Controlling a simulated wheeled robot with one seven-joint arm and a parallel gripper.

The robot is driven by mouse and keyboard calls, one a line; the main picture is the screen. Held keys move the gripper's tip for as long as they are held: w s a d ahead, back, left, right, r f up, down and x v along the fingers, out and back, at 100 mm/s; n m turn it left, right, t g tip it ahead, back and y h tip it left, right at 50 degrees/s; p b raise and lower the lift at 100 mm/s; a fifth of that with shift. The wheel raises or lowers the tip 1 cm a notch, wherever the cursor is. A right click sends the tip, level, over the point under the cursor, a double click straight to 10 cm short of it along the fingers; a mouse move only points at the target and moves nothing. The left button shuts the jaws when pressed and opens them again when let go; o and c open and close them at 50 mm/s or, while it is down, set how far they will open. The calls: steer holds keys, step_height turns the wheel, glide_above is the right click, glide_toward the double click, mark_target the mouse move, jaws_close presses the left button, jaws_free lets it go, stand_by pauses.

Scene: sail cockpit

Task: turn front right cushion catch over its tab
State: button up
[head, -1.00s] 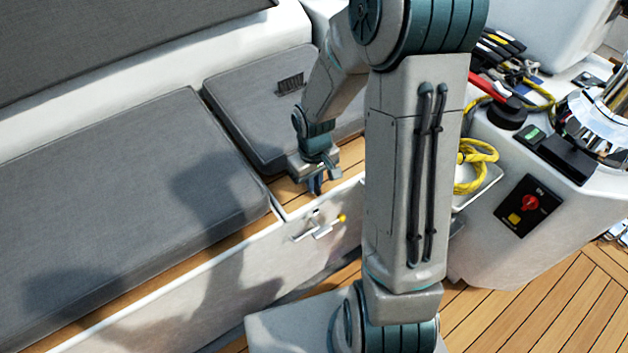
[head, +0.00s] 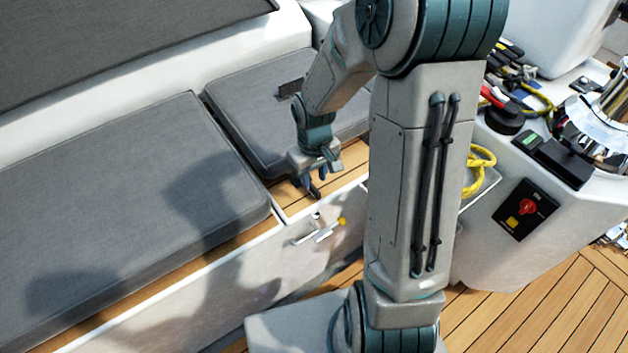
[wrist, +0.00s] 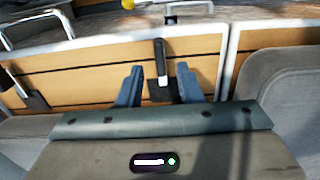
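My gripper (head: 315,184) hangs low over the wood strip (head: 345,168) at the front edge of the smaller grey cushion (head: 245,110). In the wrist view my gripper (wrist: 159,86) is open, its two blue fingers apart. A dark, narrow catch (wrist: 159,55) with a pale end stands between the fingers in that view; I see no clear contact. A second dark catch (wrist: 32,100) lies tilted on the wood at the left. I cannot tell the tab apart. The catches are not clear in the head view.
A large grey cushion (head: 110,200) lies left of a white divider, which also shows in the wrist view (wrist: 230,60). Below the wood edge are a silver handle (head: 305,238) and a yellow knob (head: 342,221). A white console (head: 475,240) stands at the right.

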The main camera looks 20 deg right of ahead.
step_height(320, 180, up, 10)
steer(key=p, duration=0.2)
stand_by(0.4)
step_height(320, 180, up, 13)
steer(key=m+t+p, duration=0.1)
steer(key=p, duration=0.8)
glide_above(314, 188)
steer(key=s, duration=0.5)
steer(key=s+r+m+t+p, duration=0.1)
steer(key=s+r+p, duration=0.3)
steer(key=r, duration=0.3)
steer(key=s+r+m+p, duration=0.1)
steer(key=s+r+p, duration=0.3)
steer(key=r, duration=0.3)
steer(key=shift+s+m+t+p, duration=0.3)
steer(key=shift+t+p, duration=0.1)
steer(key=shift+p, duration=0.1)
steer(key=shift+r, duration=0.1)
